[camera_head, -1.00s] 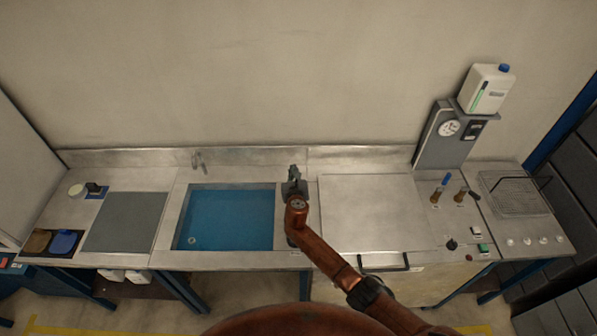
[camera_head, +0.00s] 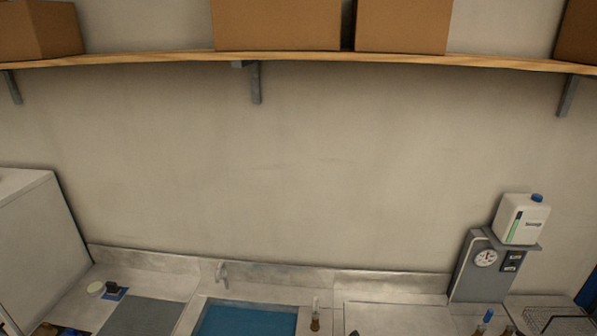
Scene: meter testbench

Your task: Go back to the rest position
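Neither of my grippers shows in the head view, and no part of my arms can be made out. The view takes in mostly the back wall and the rear strip of the bench (camera_head: 385,288). The front of the bench is cut off by the lower edge. A small brass-coloured piece with a pale top (camera_head: 315,318) stands just right of the blue sink basin (camera_head: 245,322).
A wooden shelf (camera_head: 160,60) with cardboard boxes (camera_head: 277,25) runs along the wall. A grey stand (camera_head: 474,270) with a gauge carries a white canister (camera_head: 522,219) at right. A wire basket (camera_head: 555,321) is at far right. A tap (camera_head: 221,273) stands behind the sink.

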